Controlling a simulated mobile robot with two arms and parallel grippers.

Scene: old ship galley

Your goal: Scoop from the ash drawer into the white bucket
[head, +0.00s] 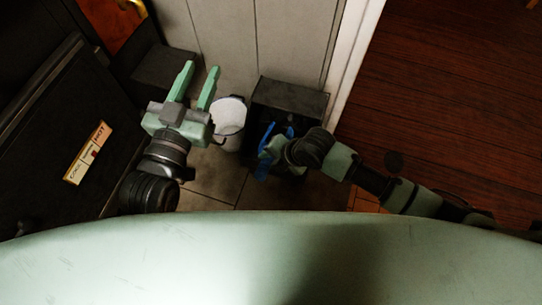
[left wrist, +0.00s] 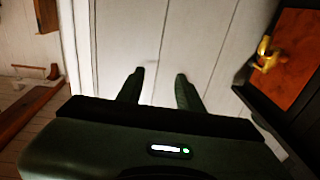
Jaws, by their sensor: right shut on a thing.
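The white bucket (head: 229,113) stands on the tiled floor by the pale panelled wall, partly hidden behind my left gripper. A dark box-like thing (head: 291,97) stands just right of it; I cannot tell whether it is the ash drawer. My right gripper (head: 271,149) is low in front of this box, shut on a blue thing (head: 263,171) that may be the scoop. Its shape is mostly hidden by the gripper and wrist. My left gripper (head: 201,75) is open and empty, left of the bucket. Its spread fingers also show in the left wrist view (left wrist: 160,80). No ash is distinguishable.
A dark cabinet or stove (head: 45,125) with a lettered plate (head: 88,152) fills the left. An orange panel with a brass handle (left wrist: 265,55) shows in the left wrist view. A white post (head: 352,65) stands between the box and the open wooden floor (head: 450,100).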

